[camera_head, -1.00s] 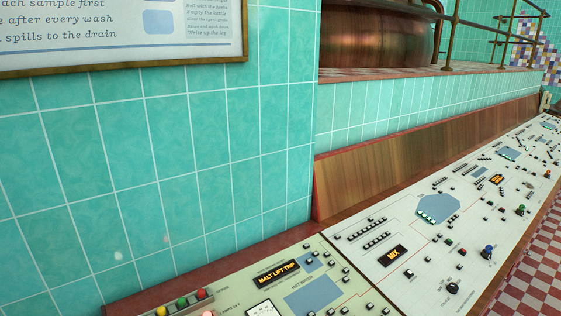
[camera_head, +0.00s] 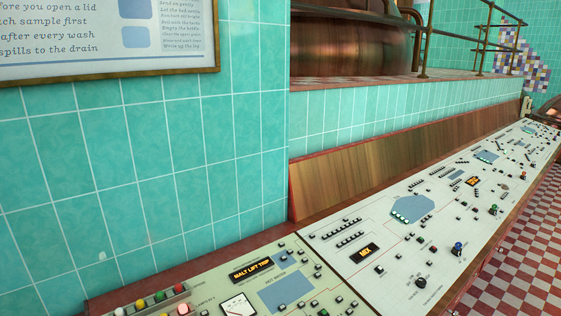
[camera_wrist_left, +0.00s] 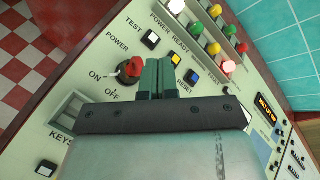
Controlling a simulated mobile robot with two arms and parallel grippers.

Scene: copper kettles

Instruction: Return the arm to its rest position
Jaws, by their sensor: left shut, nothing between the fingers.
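My left gripper (camera_wrist_left: 159,78) shows in the left wrist view with its two green fingers together and nothing between them. The fingertips are over the pale control panel (camera_wrist_left: 75,77), between the red power knob (camera_wrist_left: 130,68) and a blue button (camera_wrist_left: 191,76). The red knob is just left of the fingers, near the ON and OFF labels. I cannot tell whether the fingers touch it. Neither gripper shows in the head view.
The long control desk (camera_head: 345,235) runs along the tiled wall (camera_head: 140,160), with a wooden backboard (camera_head: 400,160) behind it. A copper kettle (camera_head: 350,45) stands above. Colored lamps (camera_wrist_left: 200,35) sit near the fingers. The checkered floor (camera_head: 530,235) is clear.

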